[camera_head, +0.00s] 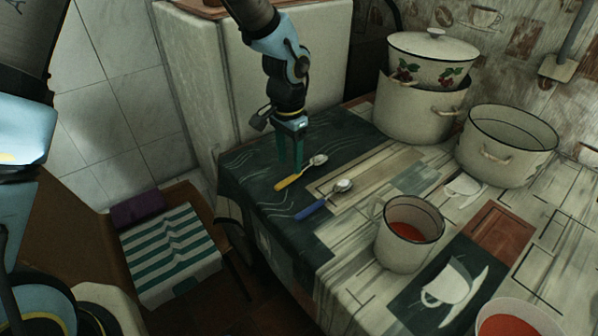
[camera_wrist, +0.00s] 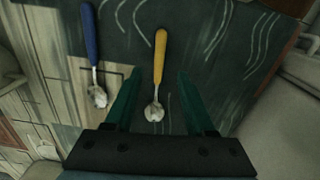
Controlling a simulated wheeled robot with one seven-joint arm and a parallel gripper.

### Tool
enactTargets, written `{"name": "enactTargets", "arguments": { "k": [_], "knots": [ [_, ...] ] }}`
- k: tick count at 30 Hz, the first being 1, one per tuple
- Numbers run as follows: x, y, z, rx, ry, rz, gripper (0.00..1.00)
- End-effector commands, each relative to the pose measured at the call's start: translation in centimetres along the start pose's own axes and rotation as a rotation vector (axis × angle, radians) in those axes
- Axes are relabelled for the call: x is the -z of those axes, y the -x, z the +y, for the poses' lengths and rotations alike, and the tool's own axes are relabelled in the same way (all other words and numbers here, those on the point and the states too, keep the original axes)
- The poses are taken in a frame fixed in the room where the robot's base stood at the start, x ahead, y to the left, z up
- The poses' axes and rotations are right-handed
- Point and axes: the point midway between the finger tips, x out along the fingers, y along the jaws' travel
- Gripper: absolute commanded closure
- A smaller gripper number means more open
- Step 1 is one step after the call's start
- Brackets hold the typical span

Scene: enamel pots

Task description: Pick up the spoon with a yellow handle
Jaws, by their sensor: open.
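The spoon with a yellow handle (camera_head: 293,177) lies on the dark part of the tablecloth near the table's left end, its bowl pointing up and right. My gripper (camera_head: 291,165) is above the table at this spoon, fingers pointing down. In the wrist view the yellow-handled spoon (camera_wrist: 159,60) runs up the picture, its bowl between the two green fingers (camera_wrist: 155,88) and its handle beyond them. The fingers are apart, with nothing held. I cannot tell the exact height of the fingertips above the cloth.
A blue-handled spoon (camera_head: 323,200) lies close beside it; it shows left in the wrist view (camera_wrist: 91,45). An enamel mug (camera_head: 403,253) with red contents stands nearer. Pots (camera_head: 420,108) (camera_head: 508,150) stand at the back. A striped stool (camera_head: 170,253) is left of the table.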

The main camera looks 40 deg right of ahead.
Motion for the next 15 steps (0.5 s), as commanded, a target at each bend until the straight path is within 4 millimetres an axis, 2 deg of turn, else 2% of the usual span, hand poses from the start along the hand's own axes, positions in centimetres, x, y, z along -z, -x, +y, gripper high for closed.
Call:
{"name": "enactTargets", "arguments": {
  "k": [7, 15],
  "knots": [
    [0.0, -3.4, 0.2, -0.002, 0.001, -0.004, 0.45],
    [0.0, -4.4, 0.1, 0.001, 0.0, -0.001, 0.45]
  ]
}}
